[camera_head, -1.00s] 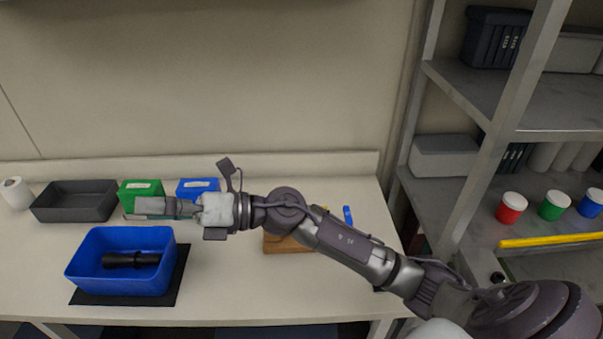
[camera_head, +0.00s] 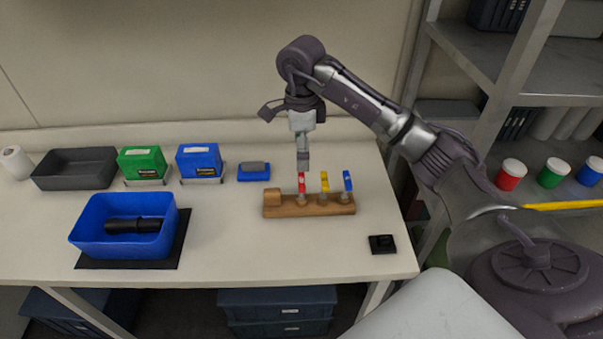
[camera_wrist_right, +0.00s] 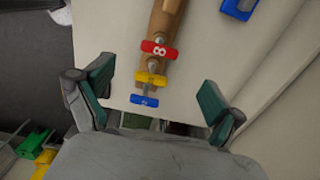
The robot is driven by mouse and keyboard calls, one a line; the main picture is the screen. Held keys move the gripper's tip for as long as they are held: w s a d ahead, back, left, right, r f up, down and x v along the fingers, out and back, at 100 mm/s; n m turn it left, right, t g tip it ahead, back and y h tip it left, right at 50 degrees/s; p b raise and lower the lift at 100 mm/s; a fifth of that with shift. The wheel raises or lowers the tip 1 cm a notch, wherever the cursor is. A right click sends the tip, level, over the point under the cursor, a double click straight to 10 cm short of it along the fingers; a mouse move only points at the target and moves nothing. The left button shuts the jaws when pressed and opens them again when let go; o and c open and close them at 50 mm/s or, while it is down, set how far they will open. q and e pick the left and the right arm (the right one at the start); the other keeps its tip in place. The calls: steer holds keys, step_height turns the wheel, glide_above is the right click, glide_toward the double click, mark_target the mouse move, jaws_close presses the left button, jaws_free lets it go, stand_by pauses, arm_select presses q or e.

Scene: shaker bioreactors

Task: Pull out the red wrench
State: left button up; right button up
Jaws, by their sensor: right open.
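The red wrench (camera_head: 301,184) stands upright in a wooden block (camera_head: 283,209) on the table. It is the leftmost of three coloured tools there, beside a yellow one (camera_head: 324,182) and a blue one (camera_head: 347,181). My right gripper (camera_head: 302,165) points down just above the red wrench in the head view. In the wrist view the right gripper (camera_wrist_right: 158,103) has its green-padded fingers wide apart and empty, with the red wrench (camera_wrist_right: 159,50) beyond the fingertips, between their lines. My left gripper is in neither view.
A blue bin (camera_head: 88,236) with a black cylinder stands on a dark mat at the left. Green (camera_head: 142,163) and blue (camera_head: 199,161) boxes and a grey tray (camera_head: 74,169) line the back. A small black item (camera_head: 382,243) lies at the front right. The table's middle is clear.

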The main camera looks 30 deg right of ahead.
mark_target(302, 179)
step_height(302, 179, down, 10)
steer(key=shift+f+p, duration=0.2)
steer(key=shift+p, duration=1.05)
steer(key=c, duration=1.3)
steer(key=shift+r, duration=0.15)
steer(key=shift+r, duration=0.1)
steer(key=shift+r+p, duration=0.35)
steer(key=shift+r, duration=0.15)
steer(key=shift+r, duration=0.2)
steer(key=shift+r+p, duration=0.3)
steer(key=shift+r, duration=0.2)
steer(key=shift+r, duration=0.1)
